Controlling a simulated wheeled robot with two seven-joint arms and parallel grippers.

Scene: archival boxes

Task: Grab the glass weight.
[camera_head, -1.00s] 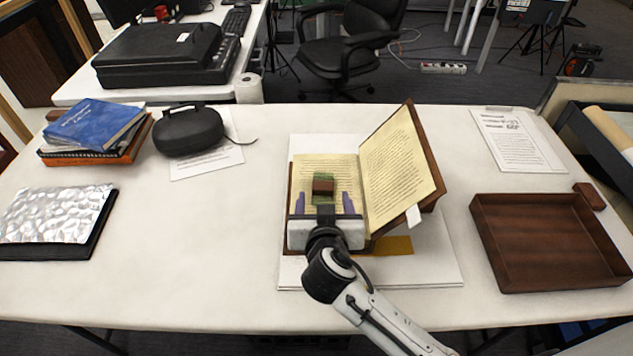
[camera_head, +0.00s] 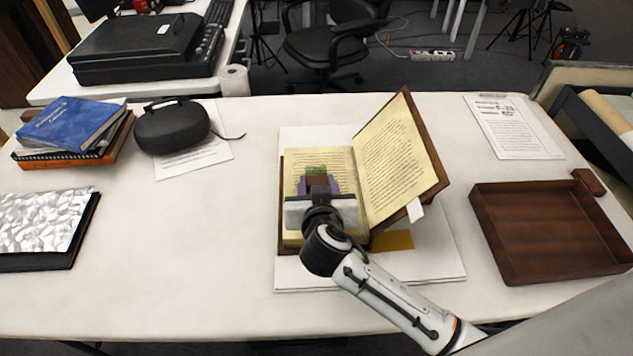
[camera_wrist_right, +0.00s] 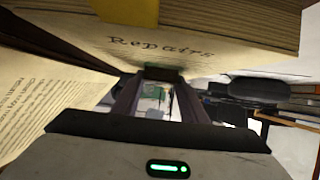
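The glass weight (camera_head: 316,171) is a small block, green with a brown part, on the left page of the open book (camera_head: 294,180). My right gripper (camera_head: 318,186) reaches over that page from the front. Its two purple fingers lie close against both sides of the weight's brown part, and it looks shut on it. In the right wrist view the fingers (camera_wrist_right: 158,95) have a narrow gap with a dark piece at their tips; contact is hard to see there. The weight's near side is hidden by the gripper. My left gripper is not in view.
The book's right side (camera_head: 401,160) stands tilted up beside the gripper. A brown wooden tray (camera_head: 487,240) is at the right. A black case (camera_head: 172,127), stacked books (camera_head: 72,125) and a silvery sheet (camera_head: 40,220) are at the left. The table (camera_head: 200,250) between is clear.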

